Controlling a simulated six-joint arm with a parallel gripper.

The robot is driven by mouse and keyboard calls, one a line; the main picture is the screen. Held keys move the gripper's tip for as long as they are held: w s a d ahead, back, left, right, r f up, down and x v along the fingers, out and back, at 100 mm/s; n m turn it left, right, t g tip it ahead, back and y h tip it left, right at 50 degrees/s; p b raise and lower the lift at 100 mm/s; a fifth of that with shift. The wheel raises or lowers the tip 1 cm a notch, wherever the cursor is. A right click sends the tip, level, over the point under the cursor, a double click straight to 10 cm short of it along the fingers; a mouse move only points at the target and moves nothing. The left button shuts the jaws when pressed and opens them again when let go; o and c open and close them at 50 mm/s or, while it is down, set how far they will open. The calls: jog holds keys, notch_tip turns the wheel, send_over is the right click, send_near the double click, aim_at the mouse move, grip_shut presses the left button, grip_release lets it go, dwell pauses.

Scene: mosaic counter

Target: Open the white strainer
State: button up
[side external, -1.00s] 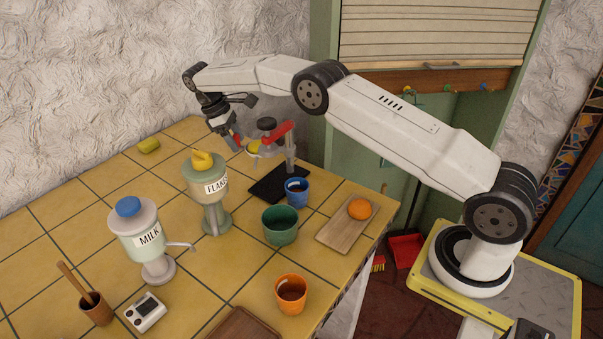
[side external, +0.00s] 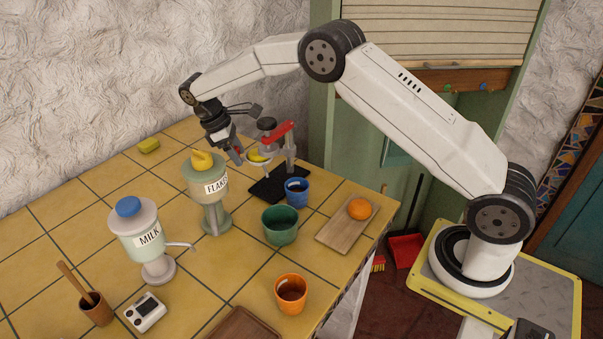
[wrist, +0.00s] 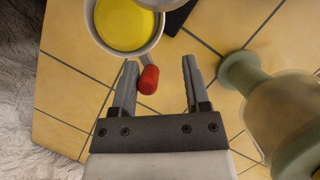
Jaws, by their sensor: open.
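The white strainer (side external: 266,161) is a round white cup with yellow inside, below a black knob on a small stand with a red lever (side external: 282,132). In the wrist view the strainer (wrist: 155,44) is at the top left, cut off by the frame edge. Its short handle with a red knob (wrist: 149,80) points down between my fingers. My gripper (wrist: 158,78) is open. The red knob is close to the left finger, with a wide gap to the right finger; I cannot tell whether it touches. In the side view my gripper (side external: 235,155) is left of the strainer.
The flakes dispenser (side external: 206,180) stands close in front of my gripper, and on the right in the wrist view (wrist: 285,115). A blue cup (side external: 297,192) and a green cup (side external: 280,226) stand near the black base (side external: 270,190). Bare tiles lie left of the gripper.

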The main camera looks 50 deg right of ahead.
jog(key=shift+s+a+n+t+h, duration=0.7)
jog(key=shift+s+a+n+t, duration=0.15)
jog(key=shift+s+n, duration=2.2)
jog(key=s+v, duration=0.1)
jog(key=v, duration=0.7)
jog(key=s+d+f+m+t+y, duration=0.1)
jog(key=s+f+m+t+y, duration=0.1)
jog(key=s+m, duration=0.4)
jog(key=s+d+f+m+t+y, duration=0.2)
jog(key=s+m, duration=0.4)
jog(key=s, duration=0.6)
jog(key=shift+f+m, duration=0.35)
jog(key=shift+f, duration=0.3)
jog(key=shift+s+d, duration=0.1)
jog(key=shift+d, duration=0.05)
